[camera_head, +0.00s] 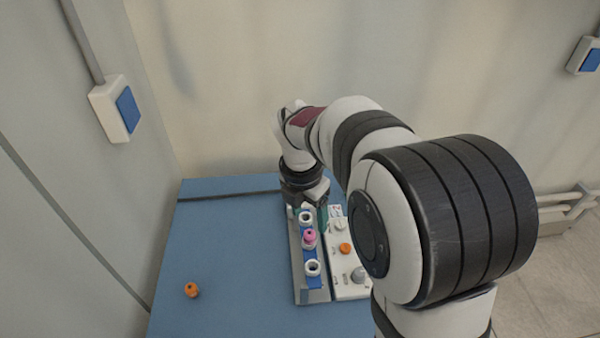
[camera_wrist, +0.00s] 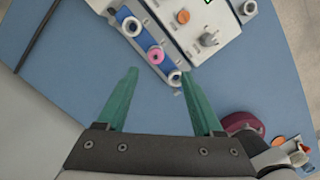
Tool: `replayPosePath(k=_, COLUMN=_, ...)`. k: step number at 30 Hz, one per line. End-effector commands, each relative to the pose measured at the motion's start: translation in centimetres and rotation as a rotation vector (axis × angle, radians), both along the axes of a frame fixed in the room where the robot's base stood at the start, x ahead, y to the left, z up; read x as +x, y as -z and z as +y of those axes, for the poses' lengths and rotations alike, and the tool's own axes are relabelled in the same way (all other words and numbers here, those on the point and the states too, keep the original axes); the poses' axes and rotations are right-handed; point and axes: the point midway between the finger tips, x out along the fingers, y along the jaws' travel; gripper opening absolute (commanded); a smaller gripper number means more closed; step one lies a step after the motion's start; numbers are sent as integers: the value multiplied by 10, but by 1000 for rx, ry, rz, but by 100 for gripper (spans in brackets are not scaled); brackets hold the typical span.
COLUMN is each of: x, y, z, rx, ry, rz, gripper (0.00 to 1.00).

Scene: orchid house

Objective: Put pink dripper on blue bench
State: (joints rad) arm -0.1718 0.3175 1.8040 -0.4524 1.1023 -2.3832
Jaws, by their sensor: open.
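The pink dripper (camera_head: 310,237) sits in the middle place of a narrow rack (camera_head: 312,296) with a blue strip, between two white rings. It also shows in the wrist view (camera_wrist: 156,55), where the rack is at the top. The blue bench (camera_head: 230,240) carries the rack and has wide bare areas to the left. My gripper (camera_wrist: 158,88) is open and empty, with two green fingers apart. The pink dripper lies ahead of the fingertips and does not touch them. In the head view the fingers are mostly hidden behind my wrist and the rack.
A white panel (camera_head: 350,290) with an orange knob and other fittings stands right beside the rack. An orange dripper-like piece (camera_head: 191,290) lies on the bench at the left. Walls with a blue-faced switch box (camera_head: 117,108) border the bench at the left and back.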

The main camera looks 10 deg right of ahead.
Motion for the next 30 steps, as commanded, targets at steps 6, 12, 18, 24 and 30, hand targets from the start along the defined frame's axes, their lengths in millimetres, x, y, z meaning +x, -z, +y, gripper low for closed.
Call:
replayPosePath(k=6, x=3, y=34, z=-3, rx=0, ry=2, rz=3, gripper=68)
replayPosePath(k=12, x=13, y=72, z=-3, rx=0, ry=2, rz=3, gripper=68)
replayPosePath(k=18, x=14, y=82, z=-4, rx=3, ry=4, rz=-1, gripper=68)
replayPosePath(k=24, x=14, y=82, z=-4, rx=3, ry=4, rz=-1, gripper=50)
replayPosePath(k=30, x=14, y=81, z=-4, rx=2, ry=3, rz=-1, gripper=14)
